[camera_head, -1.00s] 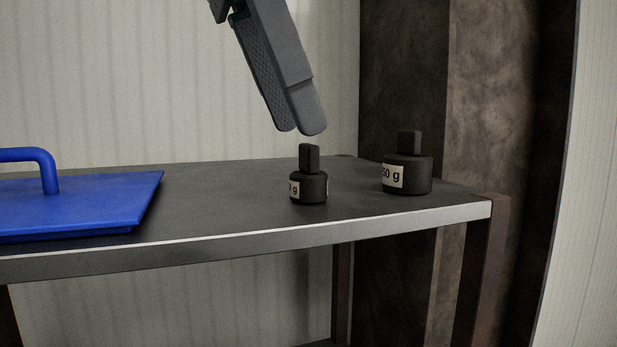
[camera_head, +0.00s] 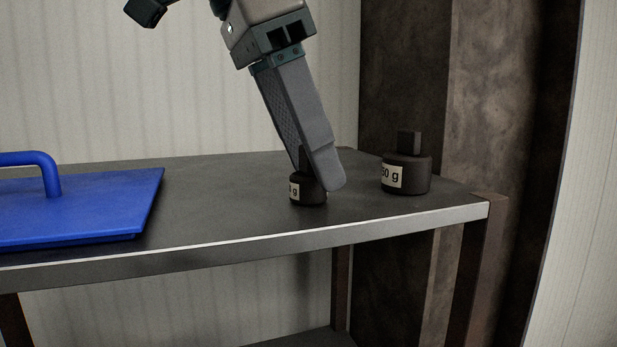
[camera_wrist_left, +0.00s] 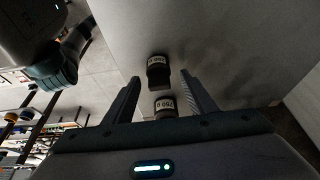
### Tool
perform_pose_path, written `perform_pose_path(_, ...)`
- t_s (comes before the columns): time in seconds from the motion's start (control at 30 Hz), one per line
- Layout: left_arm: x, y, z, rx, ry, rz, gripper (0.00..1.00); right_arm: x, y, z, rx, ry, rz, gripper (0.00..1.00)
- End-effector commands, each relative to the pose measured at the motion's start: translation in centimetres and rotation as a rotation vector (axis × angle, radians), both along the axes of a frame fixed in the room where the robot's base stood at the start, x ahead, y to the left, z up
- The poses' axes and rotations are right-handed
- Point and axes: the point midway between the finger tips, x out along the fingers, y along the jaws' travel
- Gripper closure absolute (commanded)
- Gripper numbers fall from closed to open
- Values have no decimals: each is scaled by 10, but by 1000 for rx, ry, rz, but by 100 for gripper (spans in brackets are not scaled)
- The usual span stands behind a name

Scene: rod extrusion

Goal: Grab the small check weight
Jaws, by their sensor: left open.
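The small check weight (camera_head: 304,196) is a dark cylinder with a knob and a pale label, upright on the grey shelf (camera_head: 220,215). My left gripper (camera_head: 316,173) comes down from above, its fingers open and tilted. Its tips are level with the small weight, and the near finger covers part of its knob and right side. In the left wrist view, the open fingers (camera_wrist_left: 160,76) frame two dark labelled weights; I cannot tell which is the small one. My right gripper is not in view.
A larger dark weight (camera_head: 406,175), its label partly reading "50 g", stands to the right. A blue plate with a handle (camera_head: 85,205) lies at the left. The shelf's front edge is close, and a rusty brown column (camera_head: 405,75) rises behind. Bare shelf lies between plate and weights.

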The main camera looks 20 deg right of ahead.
Motion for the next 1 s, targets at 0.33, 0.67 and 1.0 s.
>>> perform_pose_path(0.33,0,0,0,0,0,0,94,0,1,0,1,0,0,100)
perform_pose_path(0.67,0,0,1,-1,0,0,100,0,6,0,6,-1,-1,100)
perform_pose_path(1.0,0,-1,19,-2,2,-1,100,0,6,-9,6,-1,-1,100)
